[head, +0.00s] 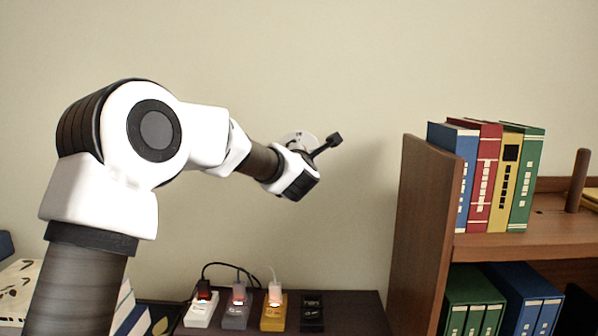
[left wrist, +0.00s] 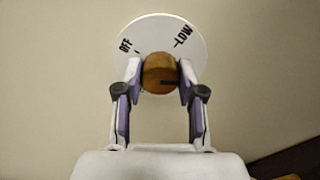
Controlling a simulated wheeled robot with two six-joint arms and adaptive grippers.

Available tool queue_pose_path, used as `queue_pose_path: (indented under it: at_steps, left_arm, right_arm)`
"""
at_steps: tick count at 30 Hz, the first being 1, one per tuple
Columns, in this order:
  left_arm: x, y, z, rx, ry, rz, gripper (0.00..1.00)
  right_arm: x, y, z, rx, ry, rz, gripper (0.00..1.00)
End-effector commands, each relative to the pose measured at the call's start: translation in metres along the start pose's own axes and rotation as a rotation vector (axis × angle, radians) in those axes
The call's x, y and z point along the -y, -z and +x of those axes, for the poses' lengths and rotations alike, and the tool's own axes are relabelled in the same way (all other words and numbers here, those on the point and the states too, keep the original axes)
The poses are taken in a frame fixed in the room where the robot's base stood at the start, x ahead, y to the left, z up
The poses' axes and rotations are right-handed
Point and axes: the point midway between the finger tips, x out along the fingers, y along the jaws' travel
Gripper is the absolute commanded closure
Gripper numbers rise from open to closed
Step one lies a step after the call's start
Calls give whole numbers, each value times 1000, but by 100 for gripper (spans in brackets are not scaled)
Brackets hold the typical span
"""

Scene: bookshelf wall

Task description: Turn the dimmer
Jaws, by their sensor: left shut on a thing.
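The dimmer has a white round dial (left wrist: 160,32) on the wall, marked OFF at the upper left and LOW at the upper right in the left wrist view. A brown round knob (left wrist: 158,68) sits at its middle, with a dark line on its lower right face. My left gripper (left wrist: 160,78) is shut on the knob, one finger on each side. In the head view the dial (head: 298,138) shows only in part behind my left gripper (head: 297,180), and the knob is hidden. The lower part of the dial is hidden in the left wrist view.
A dark low surface (head: 352,312) below holds several small plugged-in blocks with cables, such as a yellow one (head: 272,314). A wooden bookshelf (head: 425,215) with upright books (head: 492,178) and binders stands at the right. The wall around the dial is bare.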

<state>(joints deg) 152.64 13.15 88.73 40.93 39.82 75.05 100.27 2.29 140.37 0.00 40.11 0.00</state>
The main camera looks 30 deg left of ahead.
Motion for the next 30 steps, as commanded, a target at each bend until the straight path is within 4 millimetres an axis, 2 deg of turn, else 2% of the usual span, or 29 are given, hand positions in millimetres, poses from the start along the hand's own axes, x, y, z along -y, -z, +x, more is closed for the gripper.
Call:
queue_pose_path:
  at_steps: [1,15,24,30]
  left_arm:
    - [6,4,0,2,-3,-42,96]
    - [4,3,0,2,-3,-489,96]
    - [4,2,0,1,0,-759,96]
    - [2,2,0,1,-1,-895,96]
  right_arm:
    - [0,0,15,0,0,0,100]
    - [0,0,73,0,0,0,100]
    - [-1,0,102,0,0,0,100]
    - [-1,0,115,0,0,0,100]
